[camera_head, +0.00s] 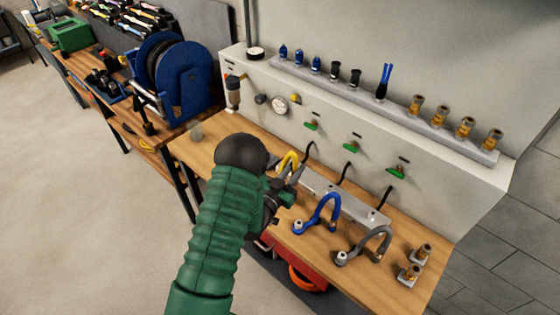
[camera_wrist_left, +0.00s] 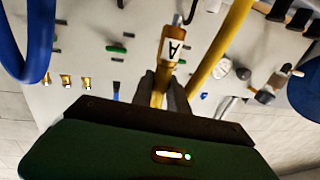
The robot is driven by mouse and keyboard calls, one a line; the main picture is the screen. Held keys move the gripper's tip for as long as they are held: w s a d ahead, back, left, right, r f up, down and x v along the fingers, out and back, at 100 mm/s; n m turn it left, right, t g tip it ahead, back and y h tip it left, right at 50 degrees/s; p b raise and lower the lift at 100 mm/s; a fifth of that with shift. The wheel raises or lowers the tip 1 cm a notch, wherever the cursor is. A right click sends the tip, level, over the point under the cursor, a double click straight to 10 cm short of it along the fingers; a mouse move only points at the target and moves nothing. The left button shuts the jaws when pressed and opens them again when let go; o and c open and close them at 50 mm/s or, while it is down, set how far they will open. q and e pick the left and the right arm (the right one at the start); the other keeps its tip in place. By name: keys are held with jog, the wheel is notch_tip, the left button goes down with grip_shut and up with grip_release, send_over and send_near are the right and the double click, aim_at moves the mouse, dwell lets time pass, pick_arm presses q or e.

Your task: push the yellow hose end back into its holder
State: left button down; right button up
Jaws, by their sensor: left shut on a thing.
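The yellow hose (camera_head: 289,160) arches up over the workbench, just beyond my left gripper (camera_head: 284,190). In the left wrist view my left gripper (camera_wrist_left: 163,90) is shut on the yellow hose end (camera_wrist_left: 170,48), which carries a white label with the letter A. A metal tip shows beyond the label. The rest of the yellow hose (camera_wrist_left: 222,45) runs beside it. The grey holder bar (camera_head: 347,204) lies on the bench. My arm and gripper hide its left part and the yellow hose's place, so I cannot tell whether the end touches it. My right gripper is not in view.
A blue hose (camera_head: 329,208) and a grey hose (camera_head: 374,246) loop up at the bar to the right. Brass fittings (camera_head: 409,273) stand at the bench's right end. A panel with green valves (camera_head: 352,148) rises behind. A blue reel (camera_head: 180,80) stands at left.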

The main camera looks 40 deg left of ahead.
pick_arm(q)
jog(key=shift+d+f+b, duration=0.1)
jog(key=shift+f+b, duration=0.3)
jog(key=shift+f, duration=0.15)
jog(key=shift+f+b, duration=1.8)
jog(key=shift+f, duration=0.7)
jog(key=shift+b, duration=0.35)
jog(key=shift+f+b, duration=0.6)
jog(key=shift+f, duration=0.05)
jog(key=c, duration=1.2)
grip_release()
